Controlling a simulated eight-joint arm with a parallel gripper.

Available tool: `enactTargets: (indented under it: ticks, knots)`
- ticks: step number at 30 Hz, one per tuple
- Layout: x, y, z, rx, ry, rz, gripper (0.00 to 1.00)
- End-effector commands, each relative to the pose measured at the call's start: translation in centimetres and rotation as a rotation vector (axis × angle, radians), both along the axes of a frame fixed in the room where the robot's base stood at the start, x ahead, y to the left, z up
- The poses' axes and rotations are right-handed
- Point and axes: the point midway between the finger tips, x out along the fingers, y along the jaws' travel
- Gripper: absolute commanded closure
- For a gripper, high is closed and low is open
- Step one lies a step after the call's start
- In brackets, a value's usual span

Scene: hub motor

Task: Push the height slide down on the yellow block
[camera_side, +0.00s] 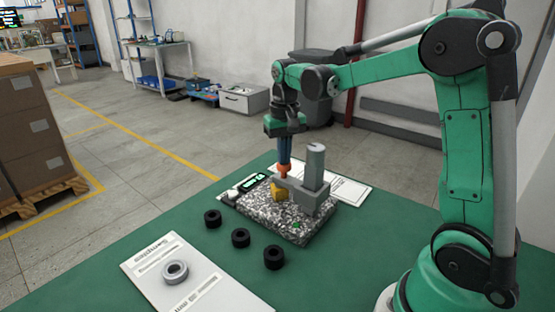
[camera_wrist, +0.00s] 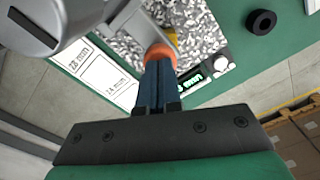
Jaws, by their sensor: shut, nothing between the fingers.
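A grey column (camera_side: 315,165) stands on a speckled granite base (camera_side: 318,228) on the green table. The grey height slide (camera_side: 304,192) reaches from the column over the yellow block (camera_side: 279,194), which sits on the base. I cannot tell whether slide and block touch. My gripper (camera_side: 284,168) points down at the slide's outer end, its blue fingers shut and empty. An orange piece (camera_wrist: 160,56) is at the fingertips, apparently against the slide; I cannot tell whether it belongs to fingers or slide. In the wrist view only a bit of the yellow block (camera_wrist: 173,34) shows beyond it.
A small green-lit display (camera_side: 254,183) lies at the base's left edge. Three black rings (camera_side: 240,237) stand in front of the base. A grey ring (camera_side: 176,271) lies on a white sheet (camera_side: 205,293). A printed card (camera_side: 352,190) lies behind the column.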

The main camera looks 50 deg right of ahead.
Motion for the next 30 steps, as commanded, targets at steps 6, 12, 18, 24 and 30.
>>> enactTargets:
  ticks: [6,12,18,24,30]
  knots:
    - [0.0,0.0,0.0,0.000,0.000,0.000,1.00]
    - [0.0,0.0,0.7,0.000,0.000,0.000,1.00]
    - [0.0,0.0,2.5,0.000,0.000,0.000,1.00]
    - [0.0,0.0,4.2,0.000,0.000,0.000,1.00]
    - [0.0,0.0,6.0,0.000,0.000,0.000,1.00]
